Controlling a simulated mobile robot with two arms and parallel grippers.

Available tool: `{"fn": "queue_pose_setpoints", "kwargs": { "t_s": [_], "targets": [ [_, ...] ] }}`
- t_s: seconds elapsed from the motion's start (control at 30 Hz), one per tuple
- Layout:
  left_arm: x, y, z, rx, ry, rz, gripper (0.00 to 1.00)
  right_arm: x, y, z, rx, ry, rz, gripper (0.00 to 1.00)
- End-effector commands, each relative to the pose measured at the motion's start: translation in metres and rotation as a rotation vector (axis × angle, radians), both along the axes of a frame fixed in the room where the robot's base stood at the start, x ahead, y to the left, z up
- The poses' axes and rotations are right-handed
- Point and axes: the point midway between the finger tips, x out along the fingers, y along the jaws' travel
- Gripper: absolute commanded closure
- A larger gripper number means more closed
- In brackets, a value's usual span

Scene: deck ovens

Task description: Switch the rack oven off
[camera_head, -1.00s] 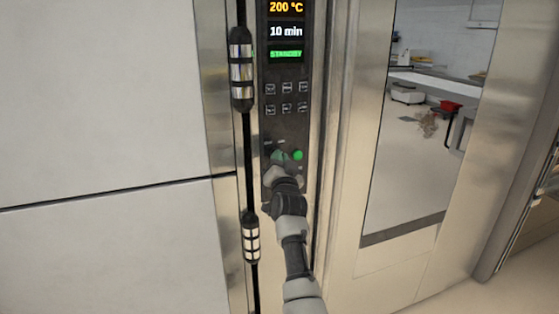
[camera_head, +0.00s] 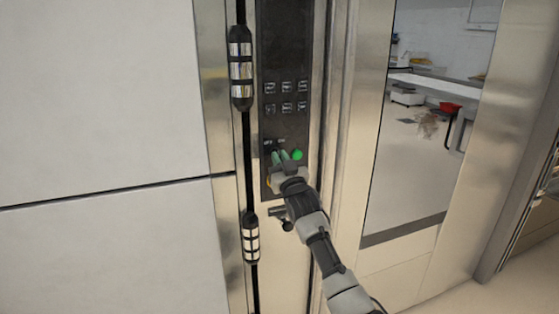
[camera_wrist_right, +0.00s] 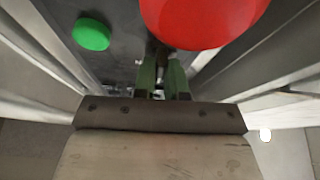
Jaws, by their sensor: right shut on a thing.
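The rack oven's dark control panel (camera_head: 285,115) stands in the middle of the head view. Its display area at the top (camera_head: 284,40) is black, with no digits lit. My right gripper (camera_head: 284,157) is at the panel's lower part, shut on a small switch under small white labels. The switch itself is mostly hidden by the fingers. In the right wrist view the green fingers (camera_wrist_right: 162,78) are close together at a small dark part. My left gripper is not in view.
A large red button (camera_wrist_right: 205,18) is close to the fingers in the wrist view. A black vertical bar with striped grips (camera_head: 241,70) runs left of the panel. The oven door with a tall window (camera_head: 415,150) is on the right.

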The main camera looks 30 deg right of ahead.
Motion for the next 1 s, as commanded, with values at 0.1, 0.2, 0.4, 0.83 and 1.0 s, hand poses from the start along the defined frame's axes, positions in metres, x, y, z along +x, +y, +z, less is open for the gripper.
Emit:
{"fn": "queue_pose_setpoints", "kwargs": {
  "t_s": [0.1, 0.2, 0.4, 0.83, 1.0],
  "targets": [
    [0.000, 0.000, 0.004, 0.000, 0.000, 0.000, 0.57, 0.000, -0.001, 0.000, -0.109, 0.029, 0.000, 1.00],
    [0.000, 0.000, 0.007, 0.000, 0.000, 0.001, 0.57, 0.000, -0.001, 0.000, -0.187, 0.049, -0.001, 1.00],
    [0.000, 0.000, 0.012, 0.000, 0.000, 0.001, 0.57, 0.000, -0.002, 0.000, -0.319, 0.081, 0.000, 1.00],
    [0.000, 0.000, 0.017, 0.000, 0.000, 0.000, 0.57, 0.000, -0.001, -0.001, -0.448, 0.111, 0.001, 1.00],
    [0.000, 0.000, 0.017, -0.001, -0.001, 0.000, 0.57, 0.000, -0.001, -0.001, -0.455, 0.113, 0.000, 1.00]
  ]
}}
